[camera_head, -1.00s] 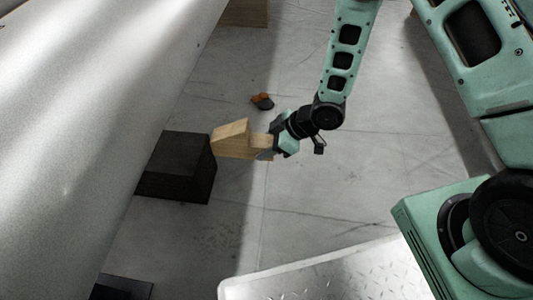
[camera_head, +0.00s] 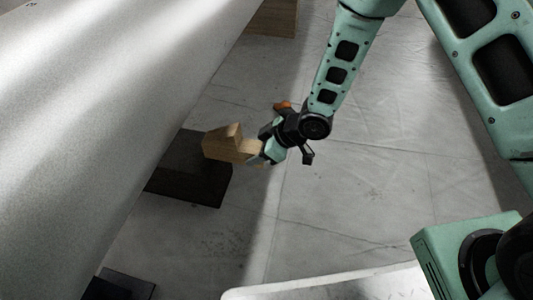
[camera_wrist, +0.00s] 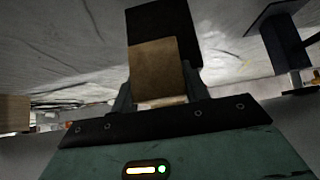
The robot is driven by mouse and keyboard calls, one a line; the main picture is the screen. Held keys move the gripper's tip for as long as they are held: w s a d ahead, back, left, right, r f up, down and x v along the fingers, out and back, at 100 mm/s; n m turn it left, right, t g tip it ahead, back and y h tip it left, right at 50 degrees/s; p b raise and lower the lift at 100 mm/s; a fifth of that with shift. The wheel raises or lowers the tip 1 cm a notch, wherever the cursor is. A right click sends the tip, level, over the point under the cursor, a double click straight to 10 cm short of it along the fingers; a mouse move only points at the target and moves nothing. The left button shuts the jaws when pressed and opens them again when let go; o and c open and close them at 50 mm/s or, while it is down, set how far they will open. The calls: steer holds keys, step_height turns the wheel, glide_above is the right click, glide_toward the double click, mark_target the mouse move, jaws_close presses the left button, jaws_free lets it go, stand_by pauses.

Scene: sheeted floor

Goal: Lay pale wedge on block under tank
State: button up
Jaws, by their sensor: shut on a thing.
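The pale wooden wedge (camera_head: 224,144) is held at the end of my gripper (camera_head: 262,152), at the middle left of the head view. It is also between the fingers in the wrist view (camera_wrist: 158,70). My gripper is shut on the wedge's near end. The dark block (camera_head: 203,190) lies on the floor beside and partly beneath the tank (camera_head: 95,90). In the head view the wedge overlaps the block's upper part; I cannot tell how high above it the wedge is. The block shows behind the wedge in the wrist view (camera_wrist: 188,45).
A second dark block (camera_head: 122,285) lies at the lower left. A wooden block (camera_head: 275,18) sits by the tank at the top. A small orange object (camera_head: 283,105) is on the floor behind my wrist. A pale metal plate (camera_head: 330,287) is at the bottom. Floor right of the dark block is open.

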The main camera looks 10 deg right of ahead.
mark_target(248, 146)
steer(key=shift+w+a+f, duration=0.15)
steer(key=shift+a+f, duration=0.05)
steer(key=shift+a, duration=0.3)
steer(key=shift+w+a+r, duration=0.1)
steer(key=shift+w+a, duration=0.15)
steer(key=shift+a, duration=0.5)
steer(key=shift+w+a, duration=0.25)
steer(key=shift+a, duration=0.5)
steer(key=shift+w+a+p, duration=0.2)
steer(key=shift+w+a, duration=0.25)
steer(key=shift+a, duration=0.8)
steer(key=shift+w+a+p, duration=0.15)
steer(key=shift+w+a, duration=0.35)
steer(key=shift+a, duration=0.75)
steer(key=shift+w+a+p, duration=0.2)
steer(key=shift+w+a, duration=0.25)
steer(key=shift+a, duration=0.8)
steer(key=o, duration=1.1)
